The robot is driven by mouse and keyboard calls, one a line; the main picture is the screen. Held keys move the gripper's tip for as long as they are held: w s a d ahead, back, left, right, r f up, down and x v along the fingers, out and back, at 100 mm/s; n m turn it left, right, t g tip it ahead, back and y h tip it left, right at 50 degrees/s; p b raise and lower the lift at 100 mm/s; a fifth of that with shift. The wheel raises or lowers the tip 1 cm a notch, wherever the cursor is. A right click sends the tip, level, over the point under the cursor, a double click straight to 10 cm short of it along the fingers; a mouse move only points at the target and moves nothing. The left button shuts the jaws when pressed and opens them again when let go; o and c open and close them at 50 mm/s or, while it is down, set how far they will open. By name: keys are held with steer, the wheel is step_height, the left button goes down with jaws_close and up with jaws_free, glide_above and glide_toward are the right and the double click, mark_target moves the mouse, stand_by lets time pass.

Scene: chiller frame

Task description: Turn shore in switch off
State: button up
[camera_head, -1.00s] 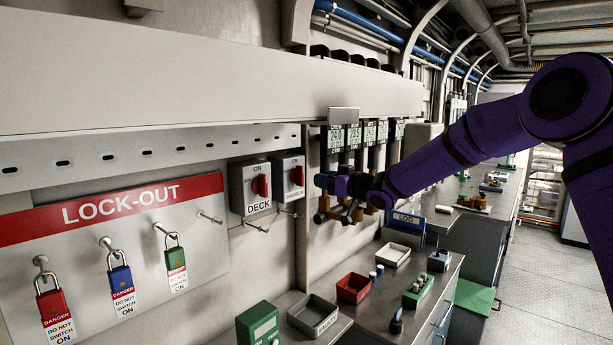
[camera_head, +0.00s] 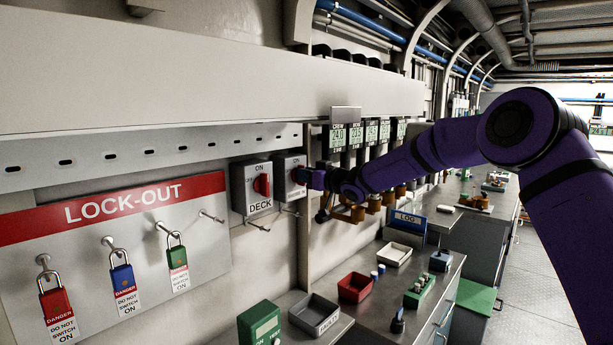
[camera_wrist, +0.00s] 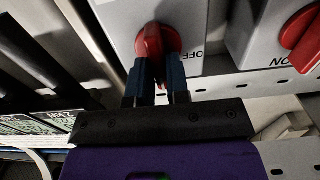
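The right-hand grey switch box (camera_head: 283,172) is on the wall beside the DECK switch; its label is small and partly hard to read. In the wrist view its red knob (camera_wrist: 158,38) shows, with the word OFF to the right of the knob. My gripper (camera_wrist: 157,72) has its two blue fingers on either side of the knob's near part. I cannot tell whether both fingers press on it. In the head view, my gripper (camera_head: 302,174) is at the front of this box and hides most of the knob.
The DECK switch (camera_head: 258,186) is close on the left; its red knob (camera_wrist: 303,30) also shows in the wrist view. Pegs stick out below the boxes. The lock-out board (camera_head: 130,215) holds red, blue and green padlocks. Meters (camera_head: 340,135) hang right of the switches.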

jaws_close()
steer(key=shift+n, duration=0.4)
steer(key=shift+s+a+f+n, duration=0.1)
steer(key=shift+f+n, duration=0.05)
steer(key=shift+n, duration=2.7)
steer(key=shift+s+a+f+n, duration=0.1)
steer(key=shift+s+f+n, duration=0.1)
steer(key=shift+n, duration=2.7)
steer(key=shift+s+a+f+n, duration=0.1)
steer(key=shift+f+n, duration=0.05)
steer(key=shift+n, duration=2.7)
steer(key=shift+w+d, duration=0.1)
steer(key=o, duration=0.5)
jaws_free()
